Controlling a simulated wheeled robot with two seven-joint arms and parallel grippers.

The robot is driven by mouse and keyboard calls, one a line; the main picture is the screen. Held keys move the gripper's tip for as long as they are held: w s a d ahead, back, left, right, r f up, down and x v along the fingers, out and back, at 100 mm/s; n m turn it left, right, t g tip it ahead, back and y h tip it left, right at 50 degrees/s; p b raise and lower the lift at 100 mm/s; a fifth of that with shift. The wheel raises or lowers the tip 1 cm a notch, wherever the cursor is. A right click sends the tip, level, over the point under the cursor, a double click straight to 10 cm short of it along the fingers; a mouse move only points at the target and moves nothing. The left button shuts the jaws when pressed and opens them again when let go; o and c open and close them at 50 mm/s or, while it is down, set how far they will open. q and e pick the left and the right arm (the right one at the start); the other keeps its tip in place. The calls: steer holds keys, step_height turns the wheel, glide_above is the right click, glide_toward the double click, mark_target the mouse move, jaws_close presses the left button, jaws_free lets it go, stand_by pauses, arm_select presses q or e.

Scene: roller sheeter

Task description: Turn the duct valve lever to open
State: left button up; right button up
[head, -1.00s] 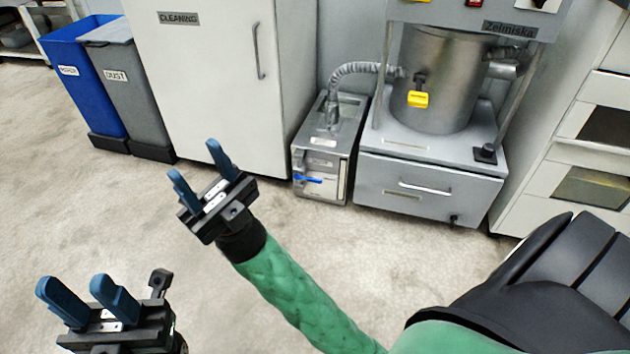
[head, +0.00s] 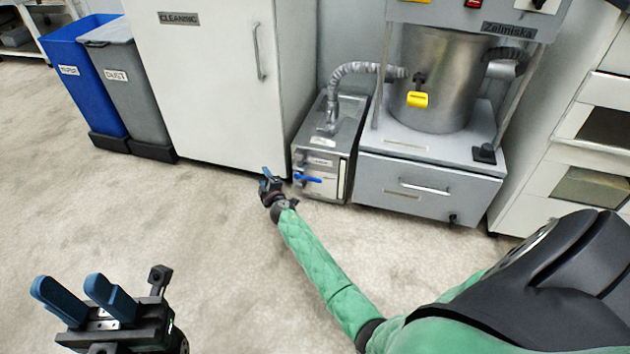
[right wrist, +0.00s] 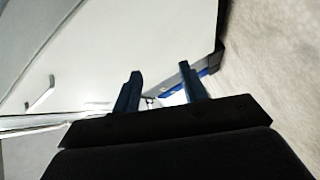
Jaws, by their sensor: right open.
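A blue lever (head: 307,178) sticks out of the front of the small grey box unit (head: 340,150) on the floor. A yellow lever (head: 417,99) sits on the metal drum (head: 440,80), near the end of the ribbed hose. I cannot tell from any label which is the duct valve lever. My right gripper (head: 268,181) is open and empty, low in front of the cabinet corner, just left of the blue lever and apart from it. In the right wrist view my right gripper (right wrist: 161,83) shows two spread blue fingers. My left gripper (head: 78,288) is open and empty at lower left.
A white cleaning cabinet (head: 205,90) stands left of the box unit. A grey drawer base (head: 425,190) under the drum stands to its right. A blue bin (head: 85,80) and grey bin (head: 135,95) stand at far left. The floor in front is clear.

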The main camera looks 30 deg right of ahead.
steer(key=s+d+f+m+g+h, duration=0.1)
steer(key=s+d+f+g+h, duration=0.15)
steer(key=d+f, duration=0.25)
steer(key=s+d+f+g+h, duration=0.1)
steer(key=s+d+f+h, duration=0.25)
steer(key=d+f, duration=0.2)
steer(key=m+g+h, duration=0.2)
steer(key=m+h, duration=0.1)
steer(key=h, duration=0.2)
glide_toward(315, 181)
steer(key=x, duration=0.3)
steer(key=shift+b+x, duration=0.85)
steer(key=shift+x, duration=3)
steer(key=shift+f, duration=0.15)
jaws_close()
